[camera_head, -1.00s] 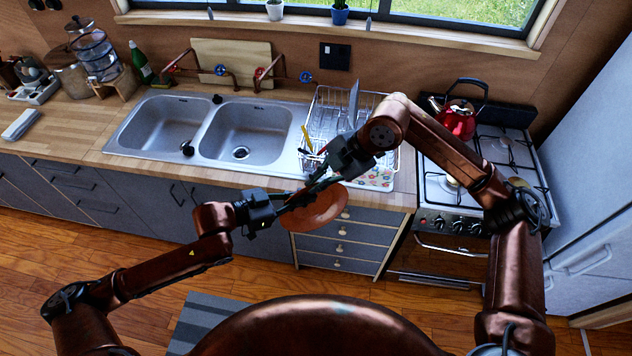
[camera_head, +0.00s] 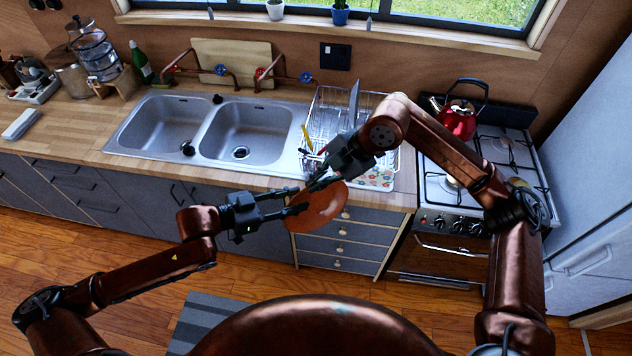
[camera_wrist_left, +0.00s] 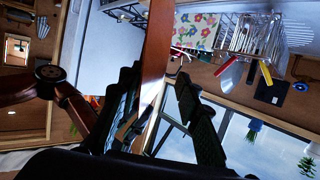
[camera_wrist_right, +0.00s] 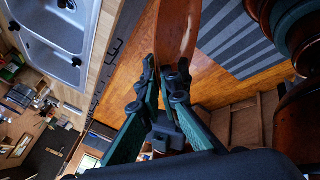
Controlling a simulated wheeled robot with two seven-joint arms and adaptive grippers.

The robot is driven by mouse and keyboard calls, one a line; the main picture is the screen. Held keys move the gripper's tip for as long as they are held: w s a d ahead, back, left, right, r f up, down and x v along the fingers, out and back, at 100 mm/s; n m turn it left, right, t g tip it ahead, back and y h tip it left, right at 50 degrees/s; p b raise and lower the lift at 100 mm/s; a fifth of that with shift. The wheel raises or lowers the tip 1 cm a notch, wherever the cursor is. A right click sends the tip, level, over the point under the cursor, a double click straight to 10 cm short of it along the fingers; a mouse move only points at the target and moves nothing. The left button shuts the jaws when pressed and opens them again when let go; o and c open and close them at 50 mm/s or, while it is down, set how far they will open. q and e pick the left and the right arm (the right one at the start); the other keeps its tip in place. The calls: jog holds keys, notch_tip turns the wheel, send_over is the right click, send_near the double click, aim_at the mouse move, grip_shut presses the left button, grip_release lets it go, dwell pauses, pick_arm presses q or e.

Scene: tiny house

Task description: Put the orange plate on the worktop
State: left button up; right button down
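The orange plate (camera_head: 320,208) hangs tilted in the air in front of the counter drawers. My right gripper (camera_head: 314,184) is shut on its rim; in the right wrist view the fingers (camera_wrist_right: 167,80) meet at the plate (camera_wrist_right: 177,30). My left gripper (camera_head: 300,199) is open at the plate's left edge. In the left wrist view the plate (camera_wrist_left: 158,50) shows edge-on between the spread left fingers (camera_wrist_left: 158,105), with gaps beside it. The wooden worktop (camera_head: 75,120) runs along the wall behind, around the sinks.
A double sink (camera_head: 205,130) is set into the worktop. A wire dish rack (camera_head: 325,110) stands right of it, with a flowered mat (camera_head: 375,180) in front. A red kettle (camera_head: 457,122) is on the stove (camera_head: 490,185). The worktop left of the sinks has bare room.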

pick_arm(q)
jog(key=v, duration=0.8)
jog(key=w+a+f+n+t+y, duration=0.5)
jog(key=w+a+f, duration=1.1)
jog(key=a+f, duration=0.15)
jog(key=s+a+f+n+y, duration=0.15)
jog(key=a+f, duration=0.25)
jog(key=f, duration=0.5)
jog(key=s+a+f+n+g+y, duration=0.1)
jog(key=s+a+f+y, duration=0.2)
jog(key=f, duration=0.5)
jog(key=s+a+f+n+y, duration=0.1)
jog(key=s+a+f, duration=0.1)
jog(key=a+f, duration=0.55)
jog(key=s+f+n+g+y, duration=0.25)
jog(key=s+f+g, duration=0.25)
jog(key=s+f, duration=1.9)
jog(key=s+d+f+g, duration=0.1)
jog(key=s+d+f, duration=0.2)
jog(key=s, duration=0.6)
jog(key=s+d+f+g, duration=0.2)
jog(key=s+d+f, duration=0.1)
jog(key=s, duration=0.7)
jog(key=s+d+f+g, duration=0.1)
jog(key=s+d+f, duration=0.3)
jog(key=s, duration=0.5)
jog(key=shift+s+f+g, duration=0.2)
jog(key=shift+f+g, duration=0.1)
jog(key=shift+f, duration=0.1)
